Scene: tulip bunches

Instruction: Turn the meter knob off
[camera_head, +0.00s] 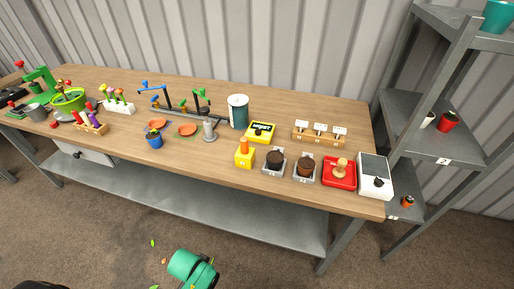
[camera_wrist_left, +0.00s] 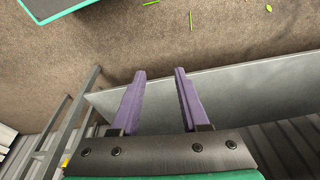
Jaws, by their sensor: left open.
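A white box (camera_head: 374,167) with a grey top panel and a small black knob (camera_head: 378,182) stands at the bench's right end. My left gripper (camera_wrist_left: 160,75) shows two purple fingers, spread apart with nothing between them, above the floor and the grey lower shelf. It touches neither device. My right gripper is in neither view.
On the wooden bench (camera_head: 210,165), a yellow block with an orange top (camera_head: 245,154), two dark round pots and a red tray (camera_head: 353,184) stand near the front edge. A grey shelf unit (camera_head: 461,150) is at right.

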